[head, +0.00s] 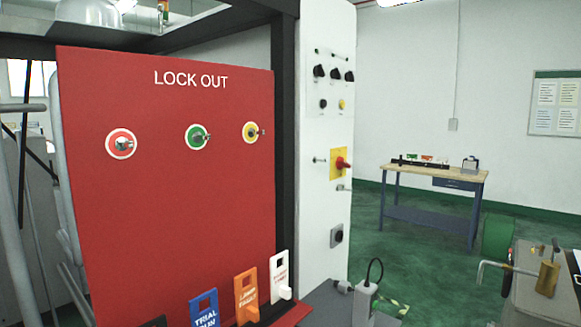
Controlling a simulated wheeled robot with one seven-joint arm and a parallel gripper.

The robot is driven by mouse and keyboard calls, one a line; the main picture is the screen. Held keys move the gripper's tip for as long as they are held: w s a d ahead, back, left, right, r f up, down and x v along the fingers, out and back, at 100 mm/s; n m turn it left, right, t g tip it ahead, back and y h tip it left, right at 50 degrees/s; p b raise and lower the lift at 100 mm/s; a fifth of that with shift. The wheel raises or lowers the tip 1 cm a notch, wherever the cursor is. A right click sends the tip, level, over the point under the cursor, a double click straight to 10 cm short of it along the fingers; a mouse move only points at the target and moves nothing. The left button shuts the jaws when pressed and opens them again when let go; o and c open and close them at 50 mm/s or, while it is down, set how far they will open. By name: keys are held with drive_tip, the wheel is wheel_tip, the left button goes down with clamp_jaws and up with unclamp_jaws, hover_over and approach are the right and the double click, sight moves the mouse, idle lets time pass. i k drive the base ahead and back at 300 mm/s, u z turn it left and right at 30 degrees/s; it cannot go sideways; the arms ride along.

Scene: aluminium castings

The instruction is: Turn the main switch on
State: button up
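The main switch looks to be the red rotary handle (342,164) on a yellow plate (338,154). It is mounted on the white control panel (325,215), right of the lock-out board. The handle sticks out toward the right; I cannot tell its on or off position from here. A small metal peg (319,160) sits left of the plate, and a small fitting (343,187) sits just below it. Nothing visibly covers the handle. My gripper is not in view.
A red LOCK OUT board (165,215) with hooks fills the left, with upright tags such as an orange one (246,297) below. Black knobs (335,74) sit above the switch. A grey upright object with a cable loop (364,305) stands bottom centre. A workbench (433,172) stands behind, right.

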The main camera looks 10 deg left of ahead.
sight(340, 162)
drive_tip(key=u, duration=0.2)
drive_tip(key=k, duration=0.65)
drive_tip(key=z, duration=0.8)
drive_tip(key=i, duration=1.8)
drive_tip(key=u, duration=0.8)
